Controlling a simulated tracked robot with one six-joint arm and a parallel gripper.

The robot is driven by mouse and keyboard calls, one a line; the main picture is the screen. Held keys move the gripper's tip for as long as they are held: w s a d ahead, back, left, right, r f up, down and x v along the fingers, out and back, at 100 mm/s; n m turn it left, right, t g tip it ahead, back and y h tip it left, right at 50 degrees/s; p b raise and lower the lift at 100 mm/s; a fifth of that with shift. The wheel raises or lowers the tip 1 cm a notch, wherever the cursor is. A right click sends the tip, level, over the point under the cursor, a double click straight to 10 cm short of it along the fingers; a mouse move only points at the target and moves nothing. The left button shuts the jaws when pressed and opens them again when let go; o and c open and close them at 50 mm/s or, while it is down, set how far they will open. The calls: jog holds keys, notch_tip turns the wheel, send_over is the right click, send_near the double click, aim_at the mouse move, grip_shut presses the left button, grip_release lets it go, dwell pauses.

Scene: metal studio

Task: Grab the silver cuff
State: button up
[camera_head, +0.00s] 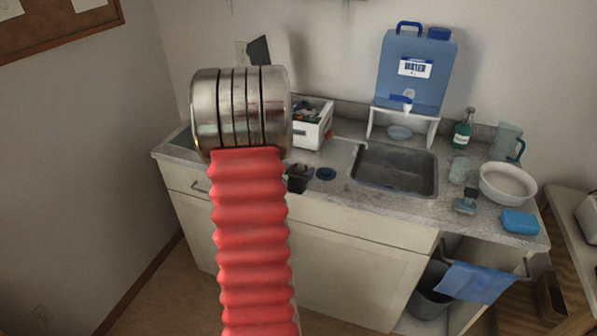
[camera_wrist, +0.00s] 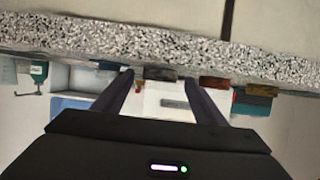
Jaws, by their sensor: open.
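I cannot make out a silver cuff for certain in either view. In the head view a red ribbed sleeve topped by shiny silver rings, most likely my own arm, fills the left middle and hides part of the counter. My gripper (camera_wrist: 159,77) shows in the wrist view with its two dark fingers apart and nothing held between them. That view looks upside down along the speckled counter (camera_wrist: 150,42). A white box (camera_wrist: 168,98) shows beyond and between the fingers. A dark grey block (camera_wrist: 160,73) lies near the fingertips; I cannot tell what it is.
The counter holds a sink (camera_head: 395,168), a white crate (camera_head: 312,128), a blue water tank (camera_head: 412,75) on a white stand, a green bottle (camera_head: 463,130), a white bowl (camera_head: 507,184) and a blue sponge (camera_head: 520,221). A blue towel (camera_head: 482,281) hangs below. A wall stands left.

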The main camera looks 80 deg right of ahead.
jog(key=shift+d, duration=0.1)
jog(key=shift+c, duration=0.6)
jog(key=c, duration=1)
notch_tip(320, 180, up, 10)
dwell(0.4)
